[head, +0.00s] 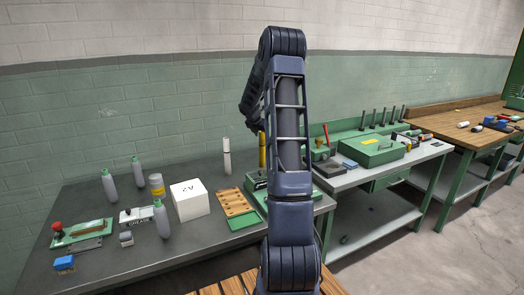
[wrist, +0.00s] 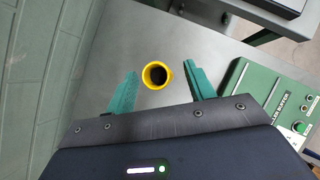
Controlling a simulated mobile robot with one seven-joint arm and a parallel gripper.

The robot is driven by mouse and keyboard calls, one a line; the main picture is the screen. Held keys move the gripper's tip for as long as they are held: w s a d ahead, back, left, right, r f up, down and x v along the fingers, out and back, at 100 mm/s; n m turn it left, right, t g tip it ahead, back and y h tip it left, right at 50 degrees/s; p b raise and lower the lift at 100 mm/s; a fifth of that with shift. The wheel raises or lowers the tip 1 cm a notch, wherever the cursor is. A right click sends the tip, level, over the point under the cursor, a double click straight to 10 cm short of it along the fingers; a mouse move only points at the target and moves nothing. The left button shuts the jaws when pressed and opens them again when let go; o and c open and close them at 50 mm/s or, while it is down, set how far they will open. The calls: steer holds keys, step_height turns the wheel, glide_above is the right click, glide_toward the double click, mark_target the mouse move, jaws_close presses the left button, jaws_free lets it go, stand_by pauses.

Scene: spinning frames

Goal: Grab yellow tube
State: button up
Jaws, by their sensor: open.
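The yellow tube (wrist: 147,78) stands upright on the grey table and is seen from above in the wrist view, with a dark opening at its top. My gripper (wrist: 160,69) is open, with one green finger to the left of the tube and one to the right. A gap shows on both sides, wider on the right. In the head view a strip of the yellow tube (head: 262,150) shows behind my arm. My arm hides the rest of it and my gripper there.
A white tube (head: 227,160) stands left of the yellow one. A wooden rack (head: 235,203), a green tray (head: 243,224), a white box (head: 190,200) and several grey bottles are further left. In the wrist view a green control box (wrist: 262,92) is at the right.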

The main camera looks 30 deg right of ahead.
mark_target(263, 138)
steer(key=x, duration=0.4)
steer(key=shift+a+f, duration=0.1)
steer(key=shift+a, duration=0.05)
jaws_close()
